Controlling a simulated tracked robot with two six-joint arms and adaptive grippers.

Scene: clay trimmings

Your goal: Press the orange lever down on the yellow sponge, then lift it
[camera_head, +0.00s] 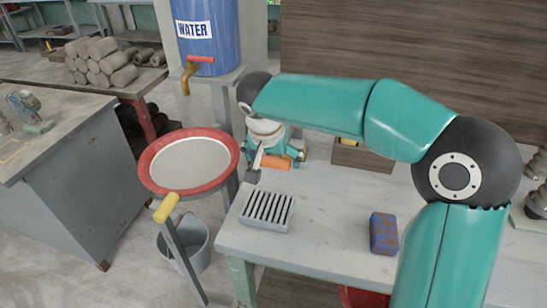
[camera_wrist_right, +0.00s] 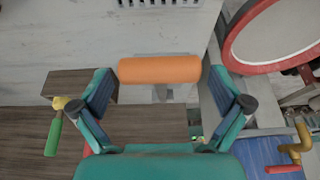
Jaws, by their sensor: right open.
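The orange lever handle (camera_head: 276,162) shows at the far left end of the pale table, partly hidden by my right gripper (camera_head: 272,148). In the right wrist view, the orange handle (camera_wrist_right: 160,69) lies crosswise between the open fingertips of my right gripper (camera_wrist_right: 160,80). The fingers are apart, one near each end of the handle, and I see no clear contact. A small yellow patch (camera_head: 348,141) shows by a brown box behind my arm; I cannot tell whether it is the sponge. My left gripper is not in view.
A slotted grey block (camera_head: 267,211) and a blue-brown block (camera_head: 384,233) lie on the pale table (camera_head: 325,220). A red-rimmed round pan (camera_head: 150,183) stands left of it, below a blue water tank (camera_head: 207,45). The table is clear between the two blocks.

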